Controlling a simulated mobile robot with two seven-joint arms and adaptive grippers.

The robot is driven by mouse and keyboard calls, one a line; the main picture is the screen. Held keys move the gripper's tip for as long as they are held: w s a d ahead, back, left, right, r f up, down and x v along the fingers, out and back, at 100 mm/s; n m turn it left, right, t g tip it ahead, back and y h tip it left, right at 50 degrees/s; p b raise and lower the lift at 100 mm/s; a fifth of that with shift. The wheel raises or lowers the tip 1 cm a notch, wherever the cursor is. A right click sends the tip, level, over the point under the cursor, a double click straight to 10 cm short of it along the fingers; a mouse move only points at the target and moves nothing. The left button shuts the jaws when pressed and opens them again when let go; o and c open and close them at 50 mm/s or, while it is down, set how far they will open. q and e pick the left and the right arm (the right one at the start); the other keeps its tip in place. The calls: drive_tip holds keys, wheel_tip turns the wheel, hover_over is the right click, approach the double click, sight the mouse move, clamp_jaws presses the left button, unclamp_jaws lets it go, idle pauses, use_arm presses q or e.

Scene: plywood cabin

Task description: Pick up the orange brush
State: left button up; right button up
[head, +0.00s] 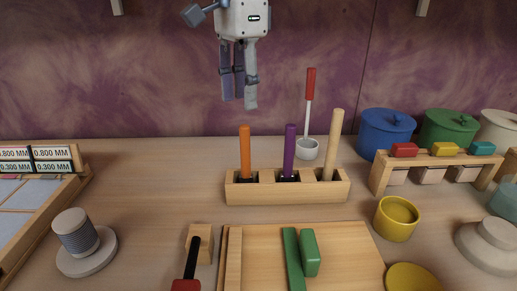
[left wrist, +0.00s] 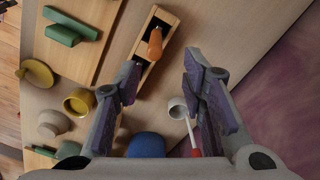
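The orange brush (head: 245,151) stands upright in the left slot of a wooden holder (head: 290,195). A purple brush (head: 290,147) stands in the middle slot and a plain wood handle (head: 333,147) in the right slot. The brushes' lower ends are hidden in the holder. My left gripper (head: 239,98) points down above the orange brush, apart from it. In the left wrist view, its fingers (left wrist: 160,64) are spread and empty, with the orange brush (left wrist: 155,44) showing in the gap beyond the tips. My right gripper is not in view.
A red-handled tool (head: 310,85) stands in a white cup (head: 307,149) behind the holder. Lidded pots, including a blue one (head: 385,135), and a small rack (head: 428,160) stand right. A wooden board with green blocks (head: 350,255) lies in front.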

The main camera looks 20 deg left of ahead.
use_arm(q)
wheel_tip(320, 180, down, 4)
drive_tip(key=s, duration=0.2)
hover_over(244, 176)
drive_tip(key=f, duration=0.7)
drive_tip(key=shift+w+a+f, duration=0.1)
drive_tip(key=shift+w, duration=0.1)
clamp_jaws()
